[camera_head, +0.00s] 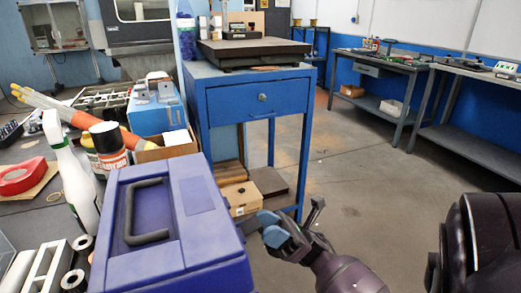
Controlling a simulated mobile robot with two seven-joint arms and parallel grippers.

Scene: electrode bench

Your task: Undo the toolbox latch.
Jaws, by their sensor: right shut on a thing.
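The blue-purple toolbox (205,262) stands on the bench at the lower left, lid down, with a dark handle (148,237) on top. My right gripper (262,222) is at the toolbox's right side, near its upper edge. It is shut on a small grey part there, the toolbox latch (249,225). The fingers partly cover the latch, so I cannot tell its exact position. My left gripper is not in view.
A blue cabinet (260,97) stands behind. Open floor (370,175) lies to the right.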

